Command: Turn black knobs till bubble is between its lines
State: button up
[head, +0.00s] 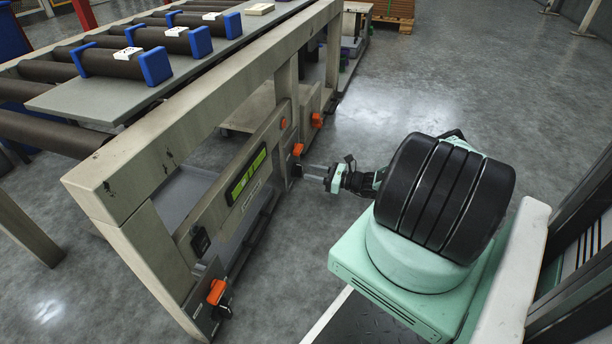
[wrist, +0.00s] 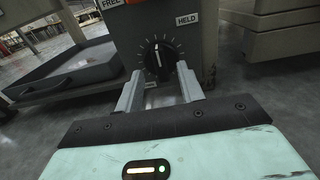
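A black knob (wrist: 158,57) with a white pointer line and tick marks faces my gripper in the wrist view; its pointer is close to upright. My gripper (wrist: 160,75) is open, with one finger on each side of the knob in the picture; I cannot tell whether they touch it. In the head view my gripper (head: 308,171) reaches the press frame's side beside an orange lever (head: 298,150). The yellow-green level vial (head: 248,173) is on the side rail; its bubble is too small to place against its lines. Another black knob (head: 223,308) is at the near post.
A second orange lever (head: 217,291) is at the near post, and another (head: 317,120) is farther along. FREE and HELD labels (wrist: 187,19) sit above the knob. The grey floor (head: 400,90) behind my arm is clear.

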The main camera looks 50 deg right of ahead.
aim_at(302, 170)
jog(key=shift+b+x, duration=0.4)
jog(key=shift+x, duration=1.15)
grip_shut()
jog(key=shift+m, duration=0.3)
jog(key=m, duration=0.3)
jog(key=shift+d+m+b, duration=0.1)
jog(key=shift+m+b, duration=0.2)
jog(key=shift+d+f+m+b, duration=0.1)
jog(key=shift+m+b, duration=0.2)
jog(key=shift+m, duration=2)
